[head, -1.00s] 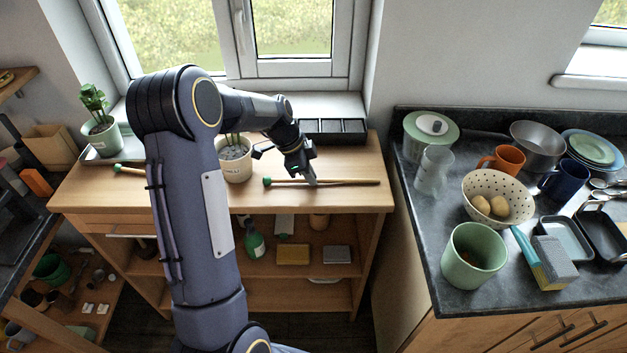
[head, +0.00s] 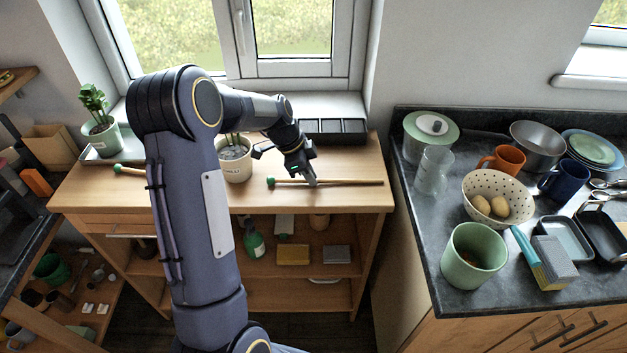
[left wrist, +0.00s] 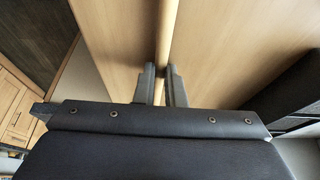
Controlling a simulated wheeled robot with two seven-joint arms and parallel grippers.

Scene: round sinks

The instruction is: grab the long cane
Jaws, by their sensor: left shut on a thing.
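A thin wooden cane (head: 350,183) with a green tip lies along the front part of the wooden bench top, right of the potted plant. My left gripper (head: 311,181) is at its middle, pointing down, shut on it. In the left wrist view the cane (left wrist: 168,30) runs between the two fingers (left wrist: 161,72) of the gripper, close above or on the bench top; I cannot tell which. A second green-tipped cane (head: 128,170) lies at the left of the bench, its right part hidden by my arm, so its length cannot be told. My right gripper is not in view.
A white plant pot (head: 235,163) stands just left of the held cane. A black tray (head: 333,131) lies behind it by the window. Another potted plant (head: 103,130) is at the back left. A dark counter (head: 415,185) with dishes stands to the right.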

